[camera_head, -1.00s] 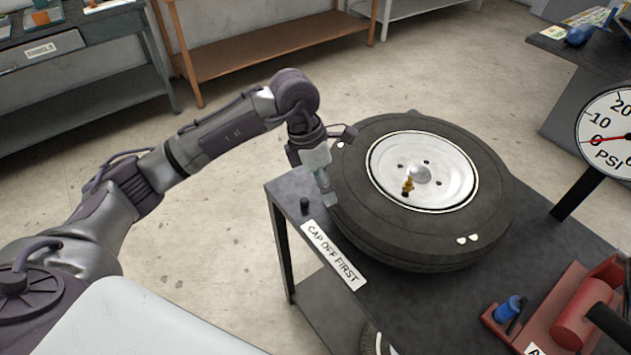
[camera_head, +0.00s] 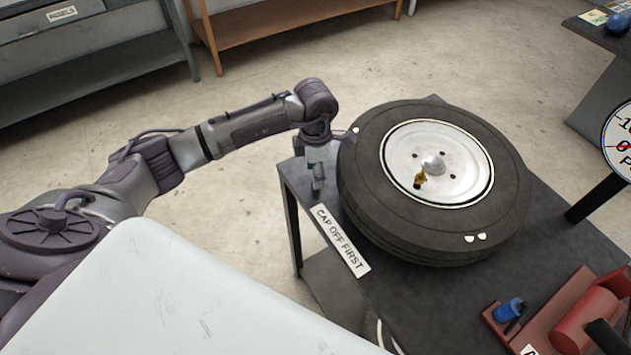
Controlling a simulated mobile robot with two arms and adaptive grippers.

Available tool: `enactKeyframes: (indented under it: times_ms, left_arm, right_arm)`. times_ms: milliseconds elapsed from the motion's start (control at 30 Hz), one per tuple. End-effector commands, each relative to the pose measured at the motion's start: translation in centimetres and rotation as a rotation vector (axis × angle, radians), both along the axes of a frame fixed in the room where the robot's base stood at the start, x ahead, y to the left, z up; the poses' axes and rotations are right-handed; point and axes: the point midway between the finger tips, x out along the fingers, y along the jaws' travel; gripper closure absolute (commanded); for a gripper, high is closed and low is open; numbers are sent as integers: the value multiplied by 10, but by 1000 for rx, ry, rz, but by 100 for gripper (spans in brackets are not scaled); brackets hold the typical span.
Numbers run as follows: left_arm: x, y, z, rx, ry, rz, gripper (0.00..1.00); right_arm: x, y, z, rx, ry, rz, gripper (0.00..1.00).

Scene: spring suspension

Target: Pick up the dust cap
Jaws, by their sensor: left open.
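My left gripper (camera_head: 317,184) is at the table's left corner, beside the wheel, pointing down with its fingers open. The dust cap, a small black cylinder seen earlier standing at this corner behind the label, cannot be made out now; the gripper covers that spot. I cannot tell whether the cap is between the fingers. A brass valve (camera_head: 420,179) with a dark end stands on the wheel's white rim. My right gripper is not in view.
The tire (camera_head: 372,215) lies flat on the dark table (camera_head: 430,300), close to my left gripper. A "CAP OFF FIRST" label (camera_head: 342,238) is on the table's edge. A red device (camera_head: 585,318) and a blue part (camera_head: 509,309) are at the lower right, a gauge (camera_head: 622,140) at the right.

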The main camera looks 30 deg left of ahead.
Motion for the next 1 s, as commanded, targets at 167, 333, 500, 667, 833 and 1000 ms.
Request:
enactKeyframes:
  times_ms: [167,333,500,667,833,1000]
  left_arm:
    - [0,1,-26,0,5,2,48]
    - [1,1,-37,-1,1,0,48]
    - [1,1,-38,-1,0,0,48]
    - [1,1,-38,-1,0,0,71]
    - [1,1,-37,-1,0,0,96]
    - [1,1,-37,-1,0,0,96]
  right_arm:
    - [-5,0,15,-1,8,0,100]
    - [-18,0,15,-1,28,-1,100]
    - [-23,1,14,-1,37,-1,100]
    - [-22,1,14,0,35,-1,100]
    - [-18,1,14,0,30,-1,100]
    - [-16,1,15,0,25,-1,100]
